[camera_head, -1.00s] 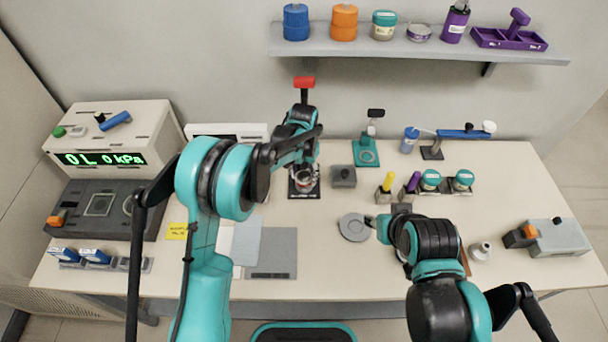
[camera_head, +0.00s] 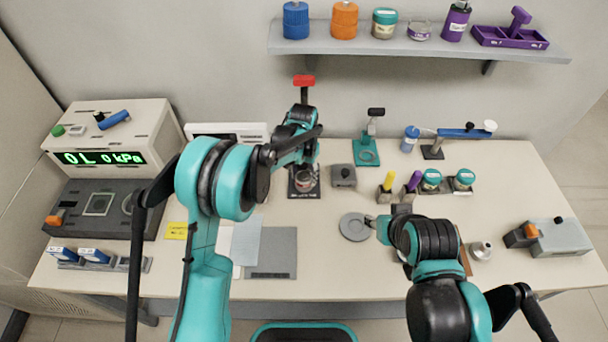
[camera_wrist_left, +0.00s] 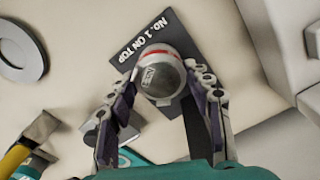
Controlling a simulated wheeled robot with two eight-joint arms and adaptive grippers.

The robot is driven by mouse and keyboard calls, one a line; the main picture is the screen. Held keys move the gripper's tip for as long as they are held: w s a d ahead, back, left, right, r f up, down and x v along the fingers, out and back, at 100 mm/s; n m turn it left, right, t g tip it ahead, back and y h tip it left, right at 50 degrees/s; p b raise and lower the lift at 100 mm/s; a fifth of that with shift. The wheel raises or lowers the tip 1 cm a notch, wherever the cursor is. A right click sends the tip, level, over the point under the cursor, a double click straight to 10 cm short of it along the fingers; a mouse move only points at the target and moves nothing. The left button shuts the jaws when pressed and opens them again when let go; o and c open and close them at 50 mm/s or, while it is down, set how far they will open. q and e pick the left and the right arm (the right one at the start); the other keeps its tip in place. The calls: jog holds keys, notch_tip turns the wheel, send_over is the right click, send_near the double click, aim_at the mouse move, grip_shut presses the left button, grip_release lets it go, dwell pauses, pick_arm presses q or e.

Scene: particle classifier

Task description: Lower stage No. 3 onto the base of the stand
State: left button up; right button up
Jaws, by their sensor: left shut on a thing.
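Stage No. 3 (camera_wrist_left: 163,78) is a round metallic piece with a red and white band and a dark label, seen in the left wrist view. My left gripper (camera_wrist_left: 160,92) is shut on it, one finger on each side. The base of the stand (camera_head: 303,192) is a dark plate; its lettering "No. 1 ON TOP" shows beyond the stage in the left wrist view (camera_wrist_left: 152,38). The stage is over this base; I cannot tell whether it touches. My right gripper (camera_head: 376,224) is beside the grey disc (camera_head: 354,227), its fingers too small to read.
A red-topped post (camera_head: 304,82) rises behind my left gripper. A grey block (camera_head: 342,176) stands just right of the base, and a teal-based stand (camera_head: 366,153) farther right. Grey sheets (camera_head: 270,255) lie in front. The bench right of the disc holds several jars and tools.

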pick_arm(q)
jog(key=shift+f+b, duration=0.3)
jog(key=shift+f, duration=0.1)
jog(key=o, duration=1.3)
jog(key=shift+o, duration=0.2)
jog(key=shift+r, duration=0.1)
notch_tip(320, 180, up, 12)
jog(key=shift+a, duration=0.15)
